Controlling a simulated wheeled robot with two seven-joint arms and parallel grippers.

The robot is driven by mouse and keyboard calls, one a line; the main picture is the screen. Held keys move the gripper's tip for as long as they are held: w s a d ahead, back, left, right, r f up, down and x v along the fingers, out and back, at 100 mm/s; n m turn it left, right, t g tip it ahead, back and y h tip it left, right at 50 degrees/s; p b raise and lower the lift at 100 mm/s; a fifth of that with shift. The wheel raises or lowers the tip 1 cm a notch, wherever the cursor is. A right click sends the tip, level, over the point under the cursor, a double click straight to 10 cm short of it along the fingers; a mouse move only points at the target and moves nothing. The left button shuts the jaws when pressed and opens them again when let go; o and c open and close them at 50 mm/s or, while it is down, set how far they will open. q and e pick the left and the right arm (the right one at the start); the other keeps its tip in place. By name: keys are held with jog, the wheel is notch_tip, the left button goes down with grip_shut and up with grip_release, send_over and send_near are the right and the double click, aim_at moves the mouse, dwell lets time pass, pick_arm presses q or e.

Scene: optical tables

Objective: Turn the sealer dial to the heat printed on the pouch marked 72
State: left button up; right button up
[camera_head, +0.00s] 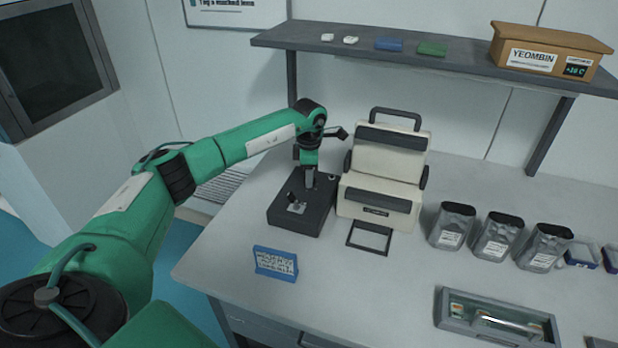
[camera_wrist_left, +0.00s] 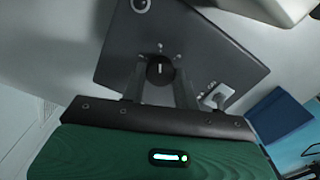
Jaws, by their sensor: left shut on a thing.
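My left gripper (camera_head: 309,182) points down at the dark control box (camera_head: 292,222), left of the cream sealer (camera_head: 385,182). In the left wrist view my gripper (camera_wrist_left: 160,80) is shut on the black round dial (camera_wrist_left: 160,68), one finger on each side. The dial's white pointer line runs roughly up and down in that view, with small light marks around it. The head view hides the dial behind my gripper. Three silver pouches stand on the table: left (camera_head: 452,228), middle (camera_head: 497,238) and right (camera_head: 545,247). Their labels are too small to read.
A blue sign (camera_head: 275,264) stands near the table's front left. A grey tray (camera_head: 441,312) with a glass cover lies at front right. A black frame (camera_head: 369,250) lies before the sealer. A shelf (camera_head: 460,75) above bears a cardboard box (camera_head: 552,45). The front middle is clear.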

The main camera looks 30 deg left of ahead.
dwell(0.5)
pick_arm(q)
jog(key=o, duration=1)
jog(key=shift+c, duration=0.2)
jog(key=shift+r, duration=0.25)
notch_tip(320, 180, up, 13)
jog(key=b, duration=0.2)
jog(key=shift+r+b, duration=0.15)
jog(key=shift+b, duration=0.15)
pick_arm(e)
jog(key=w, duration=0.1)
jog(key=w+f, duration=0.1)
jog(key=shift+w+f, duration=0.1)
jog(key=shift+w, duration=0.25)
